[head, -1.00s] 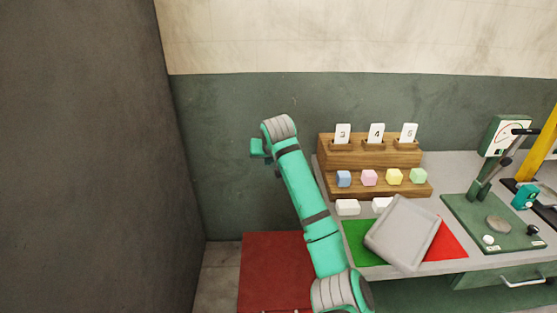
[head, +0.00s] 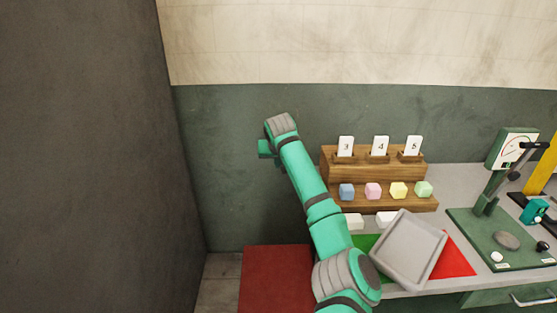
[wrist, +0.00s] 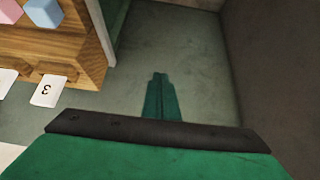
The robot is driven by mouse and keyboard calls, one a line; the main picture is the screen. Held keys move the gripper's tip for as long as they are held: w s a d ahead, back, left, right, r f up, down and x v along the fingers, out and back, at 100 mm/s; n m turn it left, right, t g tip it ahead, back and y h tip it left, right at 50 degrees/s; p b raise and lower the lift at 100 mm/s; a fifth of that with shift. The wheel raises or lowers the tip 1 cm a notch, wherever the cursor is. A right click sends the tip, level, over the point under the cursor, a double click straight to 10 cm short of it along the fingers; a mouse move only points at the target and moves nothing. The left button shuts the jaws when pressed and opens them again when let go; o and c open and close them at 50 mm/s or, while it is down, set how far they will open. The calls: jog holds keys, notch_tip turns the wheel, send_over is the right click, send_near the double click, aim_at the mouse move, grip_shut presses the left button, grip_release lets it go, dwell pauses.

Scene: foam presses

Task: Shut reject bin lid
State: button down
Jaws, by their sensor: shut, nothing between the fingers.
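A flat red panel (head: 278,278), likely the reject bin's lid, shows at the lower edge of the head view, left of the bench. Its near part is cut off by the frame, so I cannot tell whether it stands open or lies shut. My gripper (head: 265,148) is at the far end of my raised arm, in front of the green wall and above and beyond the red panel. In the wrist view my gripper (wrist: 158,82) has its fingers together and empty. The red panel does not show in that view.
The bench stands right, with a wooden rack (head: 345,173) of numbered cards and coloured cubes, a grey tray (head: 408,250) on green and red mats, and a press (head: 497,190). A dark wall (head: 85,150) closes the left side. Bare floor (head: 224,275) shows beside the panel.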

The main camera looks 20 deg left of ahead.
jog(key=shift+s+d+f, duration=0.25)
jog(key=shift+s+f, duration=0.35)
jog(key=shift+f, duration=0.1)
jog(key=shift+s+d+f, duration=0.2)
jog(key=shift+s+f, duration=0.4)
jog(key=shift+f, duration=0.05)
jog(key=shift+d, duration=0.1)
